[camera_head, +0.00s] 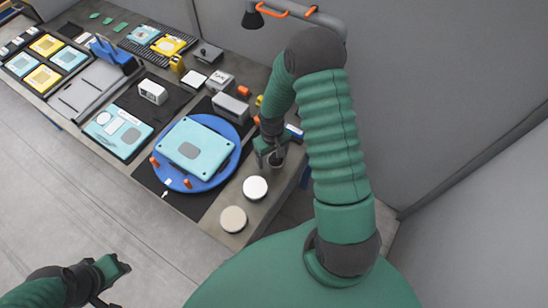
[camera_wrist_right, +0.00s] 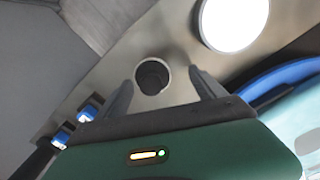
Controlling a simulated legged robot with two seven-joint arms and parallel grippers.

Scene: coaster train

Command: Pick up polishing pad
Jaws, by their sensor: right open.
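My right gripper (camera_head: 270,155) is open over the right end of the bench. In the right wrist view its two fingers (camera_wrist_right: 163,88) stand apart, with a small dark round piece with a pale rim (camera_wrist_right: 153,75) beyond and between them. I cannot tell whether this piece is the polishing pad. A white round disc (camera_head: 255,188) lies beside the gripper; it also shows in the wrist view (camera_wrist_right: 233,22). A beige round disc (camera_head: 233,219) lies nearer the bench's front edge. My left gripper (camera_head: 115,271) is away from the bench at lower left; its jaw opening is unclear.
A blue round turntable (camera_head: 232,170) carries a light-blue panel (camera_head: 193,147), with orange clamps at its edge. Small boxes and orange and yellow pieces crowd the bench behind it. A grey wall (camera_head: 440,90) rises close to the right. The floor at lower left is clear.

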